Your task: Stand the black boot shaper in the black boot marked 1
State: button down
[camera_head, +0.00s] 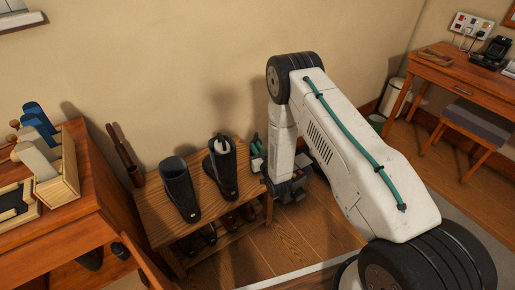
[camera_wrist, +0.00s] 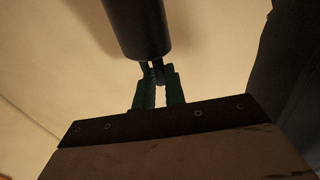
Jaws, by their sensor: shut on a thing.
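My gripper (camera_wrist: 158,75) is shut on the black boot shaper (camera_wrist: 138,28), seen in the wrist view as a dark rounded cylinder with a narrow end between the green fingers. In the head view the green fingers (camera_head: 256,146) show beside my arm, right of the boots; the shaper is hidden or too small to tell there. Two black boots stand upright on a wooden bench. The left boot (camera_head: 179,190) has an open, empty-looking top. The right boot (camera_head: 220,172) has a pale thing in its top. I cannot read a number on either boot. The shaper is outside both boots.
The slatted bench (camera_head: 150,217) stands against the wall, with shoes (camera_head: 230,219) on its lower shelf. A wooden table (camera_head: 62,215) at left holds a tray (camera_head: 70,176) with blue and pale shapers. A desk (camera_head: 450,78) and stool (camera_head: 475,124) stand at right.

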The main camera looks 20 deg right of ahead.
jog(key=c, duration=1.5)
grip_release()
jog(key=shift+o, duration=0.2)
jog(key=shift+r, duration=0.1)
jog(key=s+d, duration=0.1)
jog(key=s, duration=1.1)
jog(key=w+d+r+g+h, duration=0.1)
jog(key=w+r+g, duration=0.25)
jog(key=r, duration=0.55)
jog(key=w+d+r+g, duration=0.15)
jog(key=w+r, duration=0.25)
jog(key=r, duration=0.6)
jog(key=s+r+g, duration=0.3)
jog(key=s+r, duration=0.2)
jog(key=r, duration=0.3)
jog(key=s+r+g, duration=0.3)
jog(key=s+r, duration=0.2)
jog(key=s, duration=0.7)
jog(key=s+d+r+m+g, duration=0.1)
jog(key=s+r, duration=0.5)
jog(key=s, duration=0.6)
jog(key=s+r+g+h, duration=0.1)
jog(key=s+r+g, duration=0.3)
jog(key=s, duration=0.9)
jog(key=shift+d+r+g, duration=0.3)
jog(key=shift+d+r, duration=0.1)
jog(key=shift+r, duration=0.3)
